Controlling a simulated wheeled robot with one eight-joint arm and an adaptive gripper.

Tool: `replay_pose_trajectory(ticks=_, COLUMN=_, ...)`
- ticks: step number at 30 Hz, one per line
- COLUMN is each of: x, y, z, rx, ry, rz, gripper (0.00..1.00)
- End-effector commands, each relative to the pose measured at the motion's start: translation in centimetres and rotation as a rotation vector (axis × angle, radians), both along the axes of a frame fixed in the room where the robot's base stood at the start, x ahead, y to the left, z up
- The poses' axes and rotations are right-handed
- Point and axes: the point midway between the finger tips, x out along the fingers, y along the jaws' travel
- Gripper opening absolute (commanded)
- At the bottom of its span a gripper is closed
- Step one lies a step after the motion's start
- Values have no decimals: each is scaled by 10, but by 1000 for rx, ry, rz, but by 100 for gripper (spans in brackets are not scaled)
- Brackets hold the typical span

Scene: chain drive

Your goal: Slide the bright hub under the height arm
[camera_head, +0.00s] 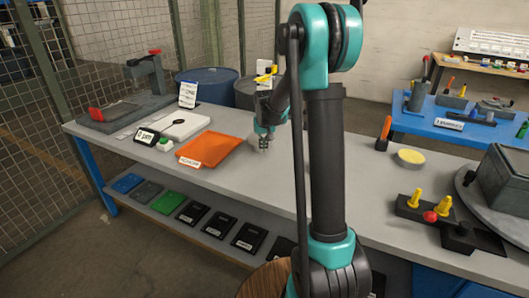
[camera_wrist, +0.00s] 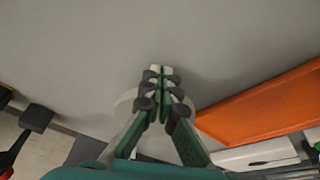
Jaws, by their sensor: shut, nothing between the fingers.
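My gripper (camera_head: 264,147) is over the bench to the right of the orange mat, its fingers together and empty. In the wrist view its fingertips (camera_wrist: 161,75) point at bare grey bench top. A pale round shape (camera_wrist: 125,103) shows partly behind the fingers there. It may be the bright hub, but I cannot tell. The hub is not clearly seen in the head view, where my arm hides part of the bench.
An orange mat (camera_head: 210,148) lies left of my gripper, with a white device (camera_head: 182,125) and a small display (camera_head: 147,137) beyond it. A yellow-topped disc (camera_head: 411,157) and a dark block with yellow pegs (camera_head: 423,208) are on the right. Bare bench lies around my gripper.

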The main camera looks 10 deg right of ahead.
Motion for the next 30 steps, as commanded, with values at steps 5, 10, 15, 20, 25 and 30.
replay_pose_trajectory(ticks=5, x=46, y=-3, z=0, rx=0, ry=-1, rz=0, gripper=0)
replay_pose_trajectory(ticks=10, x=85, y=-6, z=0, rx=0, ry=-1, rz=1, gripper=0)
replay_pose_trajectory(ticks=15, x=117, y=-8, z=0, rx=0, ry=-1, rz=1, gripper=0)
replay_pose_trajectory(ticks=20, x=131, y=-9, z=0, rx=0, ry=-1, rz=1, gripper=0)
replay_pose_trajectory(ticks=25, x=132, y=-9, z=0, rx=0, ry=-1, rz=1, gripper=0)
replay_pose_trajectory(ticks=30, x=132, y=-9, z=0, rx=0, ry=-1, rz=1, gripper=0)
